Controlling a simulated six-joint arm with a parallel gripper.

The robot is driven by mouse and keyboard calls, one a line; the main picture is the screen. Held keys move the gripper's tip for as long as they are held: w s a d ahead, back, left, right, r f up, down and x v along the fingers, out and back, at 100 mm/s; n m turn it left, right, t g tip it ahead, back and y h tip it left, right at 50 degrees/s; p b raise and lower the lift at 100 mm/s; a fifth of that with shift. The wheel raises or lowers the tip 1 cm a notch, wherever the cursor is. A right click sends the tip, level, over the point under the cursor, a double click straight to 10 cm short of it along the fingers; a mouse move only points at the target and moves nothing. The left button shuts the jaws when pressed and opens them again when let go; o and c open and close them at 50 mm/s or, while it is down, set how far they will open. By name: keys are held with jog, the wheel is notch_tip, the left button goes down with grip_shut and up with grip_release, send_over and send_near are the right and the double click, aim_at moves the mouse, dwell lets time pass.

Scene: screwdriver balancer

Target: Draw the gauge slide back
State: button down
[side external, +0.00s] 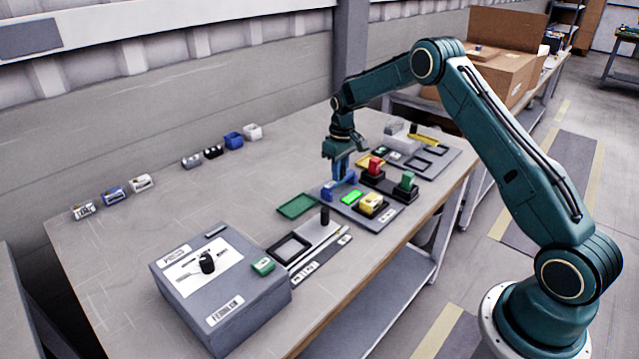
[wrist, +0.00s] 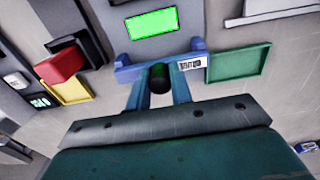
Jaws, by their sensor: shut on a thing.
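The blue gauge slide (side external: 336,189) sits on a grey plate on the bench, beside a lit green display (side external: 352,197). In the wrist view the slide (wrist: 192,63) is a blue bar with raised ends and a white label. A dark round knob (wrist: 159,78) stands at its near side. My gripper (side external: 341,176) points down over the slide, its blue fingers shut on the knob. The fingers (wrist: 160,88) lie on both sides of the knob in the wrist view. The green display (wrist: 152,23) is just beyond the slide.
A green tray (side external: 297,206) lies left of the slide. A grey box (side external: 220,285) stands at the front left.

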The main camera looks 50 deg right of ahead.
jog(key=shift+w+d+f, duration=0.1)
jog(key=shift+w+f, duration=0.4)
jog(key=shift+f, duration=0.15)
jog(key=c, duration=1.2)
grip_release()
jog(key=shift+o, duration=0.2)
jog(key=shift+w+a, duration=0.1)
jog(key=shift+a, duration=0.25)
jog(key=shift+r, duration=0.15)
notch_tip(320, 180, up, 7)
jog(key=shift+w+d, duration=0.15)
jog(key=shift+d, duration=0.1)
jog(key=shift+r, duration=0.15)
